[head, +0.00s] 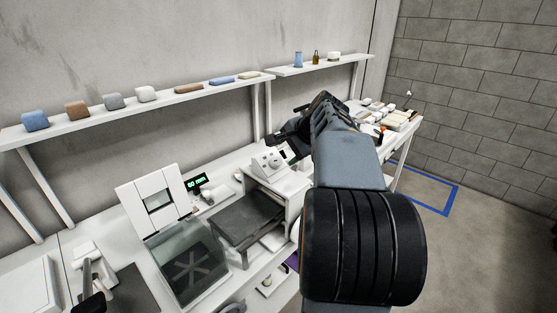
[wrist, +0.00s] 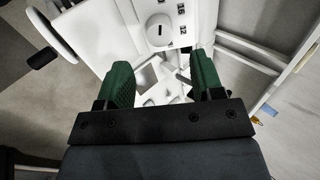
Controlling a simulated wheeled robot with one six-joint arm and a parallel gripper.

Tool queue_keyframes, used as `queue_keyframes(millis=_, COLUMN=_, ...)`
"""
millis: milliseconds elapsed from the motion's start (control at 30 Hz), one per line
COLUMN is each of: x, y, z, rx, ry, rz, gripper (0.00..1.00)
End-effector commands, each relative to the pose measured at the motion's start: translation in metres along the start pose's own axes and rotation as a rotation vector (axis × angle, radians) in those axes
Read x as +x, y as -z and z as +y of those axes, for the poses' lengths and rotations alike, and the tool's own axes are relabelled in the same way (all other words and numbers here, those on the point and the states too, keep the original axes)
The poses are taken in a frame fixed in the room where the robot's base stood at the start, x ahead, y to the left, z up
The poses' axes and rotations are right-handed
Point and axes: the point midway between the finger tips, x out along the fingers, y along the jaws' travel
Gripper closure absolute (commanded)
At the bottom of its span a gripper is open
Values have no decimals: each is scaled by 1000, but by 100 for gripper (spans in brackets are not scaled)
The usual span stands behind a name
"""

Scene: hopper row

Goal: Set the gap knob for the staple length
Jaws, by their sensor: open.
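A white round knob (wrist: 159,31) with a dark slot mark sits on a white panel (wrist: 197,14) in the wrist view. Small printed numbers, among them what looks like 16 and 12, stand on the panel to the knob's right. In the head view a white machine (head: 269,161) with a round dial on its sloped face probably carries this knob. My gripper (wrist: 163,74) is open, its two green fingers apart with nothing between them. The knob shows beyond the fingertips, apart from them. In the head view my arm hides part of the bench and the fingers cannot be made out.
A black-tipped handle (wrist: 41,58) lies left of the fingers in the wrist view. In the head view, a clear-lidded box (head: 188,262), a dark tray (head: 246,220) and a green display (head: 197,182) stand left of the machine. Shelves (head: 172,97) with small blocks run along the wall.

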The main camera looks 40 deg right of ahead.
Motion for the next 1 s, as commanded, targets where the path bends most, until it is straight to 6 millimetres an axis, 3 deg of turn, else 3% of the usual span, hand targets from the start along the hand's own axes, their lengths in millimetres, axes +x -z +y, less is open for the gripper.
queue_keyframes(millis=200, x=38, y=-1, z=0, rx=-1, ry=-3, rz=-2, gripper=39)
queue_keyframes(millis=400, x=59, y=-1, z=0, rx=-3, ry=-2, rz=-1, gripper=39)
queue_keyframes(millis=867, x=68, y=-1, z=0, rx=-3, ry=-1, rz=0, gripper=39)
queue_keyframes(millis=1000, x=68, y=-1, z=0, rx=-3, ry=-1, rz=1, gripper=51)
